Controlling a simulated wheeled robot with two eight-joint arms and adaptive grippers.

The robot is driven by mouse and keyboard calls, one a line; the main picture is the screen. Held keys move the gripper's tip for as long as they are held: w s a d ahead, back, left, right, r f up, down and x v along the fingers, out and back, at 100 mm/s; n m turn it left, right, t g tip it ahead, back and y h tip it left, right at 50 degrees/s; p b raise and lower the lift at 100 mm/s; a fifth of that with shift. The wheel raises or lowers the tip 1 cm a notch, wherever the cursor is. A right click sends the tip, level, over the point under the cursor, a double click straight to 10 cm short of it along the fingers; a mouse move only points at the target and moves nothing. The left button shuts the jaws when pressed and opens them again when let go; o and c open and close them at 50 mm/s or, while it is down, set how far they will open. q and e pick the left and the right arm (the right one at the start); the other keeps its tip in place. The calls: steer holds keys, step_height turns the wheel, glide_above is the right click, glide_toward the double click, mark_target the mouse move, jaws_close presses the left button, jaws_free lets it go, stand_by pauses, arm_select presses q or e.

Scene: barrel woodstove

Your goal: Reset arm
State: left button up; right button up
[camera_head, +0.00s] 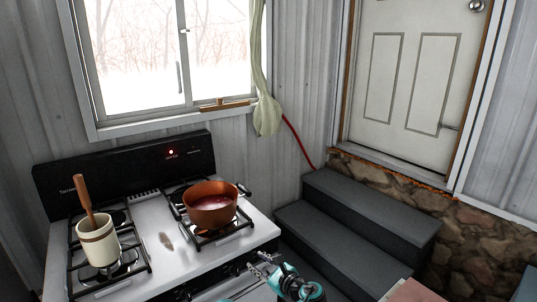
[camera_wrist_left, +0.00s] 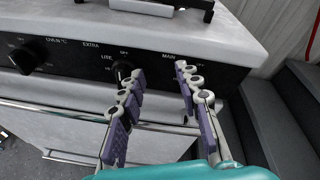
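My left gripper (camera_head: 266,266) is in front of the stove's front right corner in the head view, low in the picture. In the left wrist view its two fingers (camera_wrist_left: 158,93) are spread apart with nothing between them, facing the stove's knob panel (camera_wrist_left: 75,62). The fingertips show near a black knob (camera_wrist_left: 123,72); I cannot tell whether they touch it. My right gripper is in neither view.
The white stove (camera_head: 165,255) carries a copper-coloured pot (camera_head: 211,209) on a right burner and a cream crock (camera_head: 98,243) with a wooden handle at left. Dark steps (camera_head: 365,215) rise to a white door at right. An oven handle bar (camera_wrist_left: 60,110) runs below the knobs.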

arm_select(q)
steer(key=s+a+r+n+g+h, duration=0.2)
steer(key=s+a+r+n, duration=0.2)
steer(key=s+a+n, duration=0.3)
steer(key=s+a+r+n+g+h, duration=0.25)
steer(key=s+a+n, duration=0.25)
steer(key=s+a, duration=0.25)
steer(key=s+f+n+h, duration=0.2)
steer(key=s+n+h, duration=0.3)
steer(key=s+n, duration=0.7)
steer(key=s, duration=0.7)
steer(key=shift+a, duration=0.2)
